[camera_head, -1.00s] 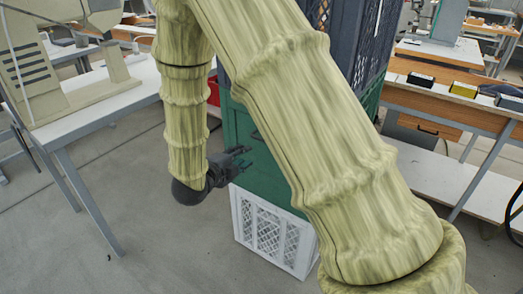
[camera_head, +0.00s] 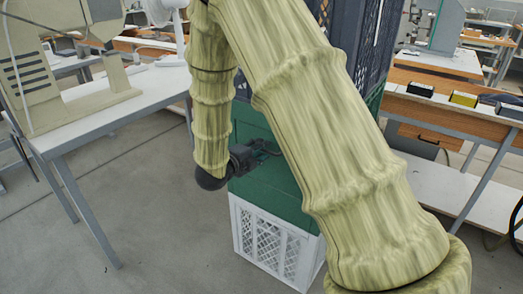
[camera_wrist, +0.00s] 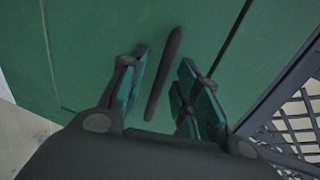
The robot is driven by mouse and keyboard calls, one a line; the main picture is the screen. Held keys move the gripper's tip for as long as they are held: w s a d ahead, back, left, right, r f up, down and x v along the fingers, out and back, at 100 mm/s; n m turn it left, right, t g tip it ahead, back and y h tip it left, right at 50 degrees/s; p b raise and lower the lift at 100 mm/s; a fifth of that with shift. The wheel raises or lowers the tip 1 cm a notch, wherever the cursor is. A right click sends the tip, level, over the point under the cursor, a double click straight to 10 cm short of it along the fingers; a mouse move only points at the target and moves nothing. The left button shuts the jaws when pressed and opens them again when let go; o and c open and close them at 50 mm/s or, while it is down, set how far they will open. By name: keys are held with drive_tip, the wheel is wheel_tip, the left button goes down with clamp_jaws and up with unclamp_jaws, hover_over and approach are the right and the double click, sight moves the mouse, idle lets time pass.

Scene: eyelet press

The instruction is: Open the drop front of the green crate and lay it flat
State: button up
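The green crate (camera_head: 262,192) stands in the middle of a stack, its front upright and closed. In the wrist view its green front panel (camera_wrist: 90,35) fills most of the picture, with a dark bar handle (camera_wrist: 166,70) on it. My gripper (camera_head: 268,150) is close to this front in the head view, partly hidden by my arm. In the wrist view my gripper (camera_wrist: 163,78) is open, one finger on each side of the handle, with gaps showing on both sides. I cannot tell how deep the fingers reach.
A white lattice crate (camera_head: 270,240) is under the green crate on the floor. A dark blue lattice crate (camera_head: 365,35) sits on top. A white table (camera_head: 110,112) with a beige machine stands left. A wooden bench (camera_head: 440,112) with small boxes is at right. Floor on the left is open.

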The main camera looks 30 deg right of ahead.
drive_tip(key=shift+w+d, duration=0.2)
drive_tip(key=shift+d, duration=0.25)
clamp_jaws()
drive_tip(key=shift+f, duration=0.1)
drive_tip(key=shift+f, duration=0.1)
